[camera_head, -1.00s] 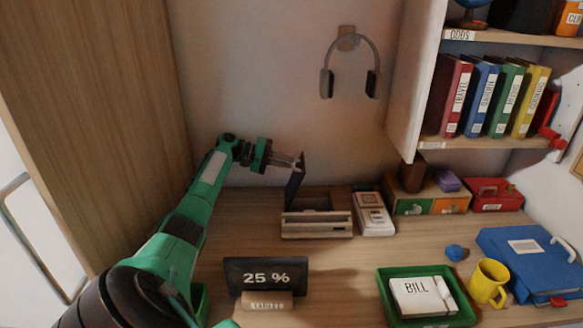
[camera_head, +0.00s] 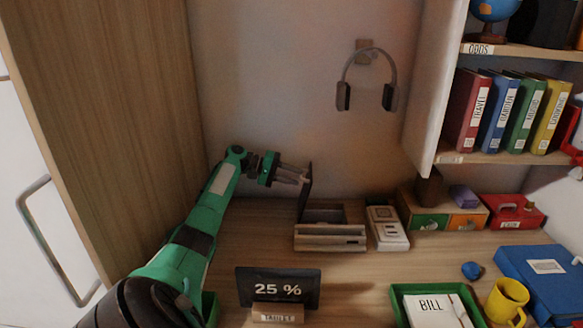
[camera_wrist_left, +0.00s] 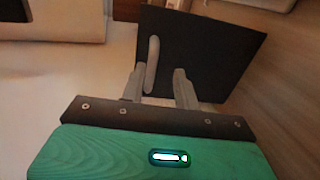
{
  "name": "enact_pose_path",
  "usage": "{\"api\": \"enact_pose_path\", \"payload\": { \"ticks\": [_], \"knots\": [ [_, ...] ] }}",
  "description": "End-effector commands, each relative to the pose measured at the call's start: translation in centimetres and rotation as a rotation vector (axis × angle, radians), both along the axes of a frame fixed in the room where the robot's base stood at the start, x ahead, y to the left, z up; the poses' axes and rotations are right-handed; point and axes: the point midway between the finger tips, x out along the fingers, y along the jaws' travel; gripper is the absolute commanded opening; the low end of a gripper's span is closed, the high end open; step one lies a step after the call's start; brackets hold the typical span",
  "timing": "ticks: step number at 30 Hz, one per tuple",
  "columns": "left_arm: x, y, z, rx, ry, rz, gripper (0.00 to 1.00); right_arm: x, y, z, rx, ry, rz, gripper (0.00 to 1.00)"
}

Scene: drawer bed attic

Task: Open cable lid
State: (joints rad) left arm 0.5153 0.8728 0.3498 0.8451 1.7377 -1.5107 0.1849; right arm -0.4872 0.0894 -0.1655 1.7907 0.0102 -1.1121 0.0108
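My right gripper is not in view.
A white device (camera_head: 387,228) stands just right of the box. A tablet on a stand (camera_head: 278,287) is in front. A green tray (camera_head: 398,294) holds a bill, beside a yellow mug (camera_head: 507,302). A wooden panel (camera_head: 100,120) rises at the left.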

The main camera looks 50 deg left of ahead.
Motion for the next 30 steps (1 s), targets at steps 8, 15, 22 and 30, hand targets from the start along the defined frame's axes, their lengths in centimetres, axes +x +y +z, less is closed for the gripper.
{"api": "enact_pose_path", "payload": {
  "ticks": [8,15,22,30],
  "knots": [
    [0.0,0.1,-0.1,0.002,0.001,0.002,0.33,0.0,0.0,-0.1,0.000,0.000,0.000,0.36],
    [0.0,0.2,0.3,0.002,-0.004,0.004,0.33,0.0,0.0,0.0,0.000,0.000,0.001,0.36],
    [0.0,0.2,3.1,0.005,-0.009,0.004,0.33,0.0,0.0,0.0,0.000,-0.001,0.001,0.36],
    [0.0,0.2,9.7,0.005,-0.009,0.004,0.33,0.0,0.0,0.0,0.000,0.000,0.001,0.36]
  ]
}}
